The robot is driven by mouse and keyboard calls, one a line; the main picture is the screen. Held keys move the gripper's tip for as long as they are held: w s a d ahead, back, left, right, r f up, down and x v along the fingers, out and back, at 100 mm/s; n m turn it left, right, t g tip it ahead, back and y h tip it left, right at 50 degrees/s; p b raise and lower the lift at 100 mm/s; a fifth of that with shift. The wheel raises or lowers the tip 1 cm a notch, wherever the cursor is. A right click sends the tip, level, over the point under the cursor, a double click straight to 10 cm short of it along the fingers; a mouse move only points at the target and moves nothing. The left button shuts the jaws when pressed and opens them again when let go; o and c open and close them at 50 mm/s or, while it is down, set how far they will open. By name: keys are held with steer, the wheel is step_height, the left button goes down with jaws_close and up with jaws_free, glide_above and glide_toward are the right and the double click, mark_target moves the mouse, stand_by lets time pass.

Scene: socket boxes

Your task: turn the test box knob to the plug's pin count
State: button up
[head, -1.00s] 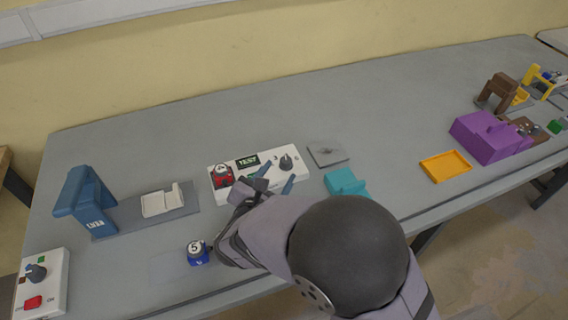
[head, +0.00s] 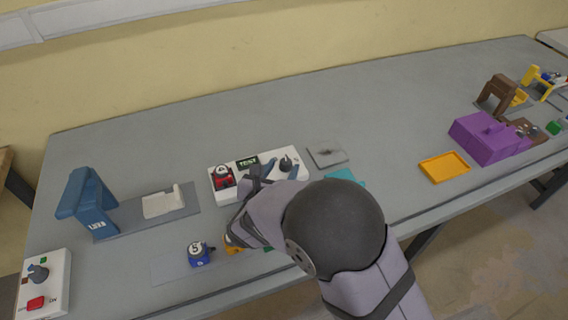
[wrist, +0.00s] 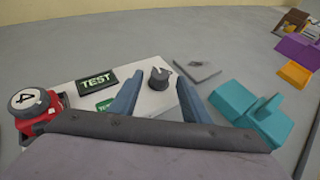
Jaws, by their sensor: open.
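The white test box (head: 258,185) stands mid-table with a dark TEST panel (wrist: 96,81). Its dark grey knob (head: 286,164) is at the box's right end and also shows in the wrist view (wrist: 159,79). A red plug (head: 223,181) sits at the box's left end; its white top reads 4 in the wrist view (wrist: 27,99). My gripper (wrist: 157,84) is open and empty. Its blue fingers point at the knob, one on each side in the wrist view; contact cannot be told. The scale marks around the knob are largely hidden or too small to read.
A blue plug (head: 199,256) marked 5 stands left of my arm. A grey plate (head: 326,157) and a teal block (wrist: 249,108) lie right of the test box. A blue stand (head: 88,200) and another switch box (head: 45,285) are at left. The table behind is clear.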

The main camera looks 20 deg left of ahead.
steer(key=shift+x, duration=1.15)
steer(key=shift+c, duration=0.6)
steer(key=c, duration=0.9)
steer(key=shift+a+m+h+p, duration=0.15)
steer(key=shift+m+h+p, duration=0.2)
steer(key=shift+m+h, duration=0.45)
steer(key=o, duration=1)
steer(key=shift+s, duration=0.1)
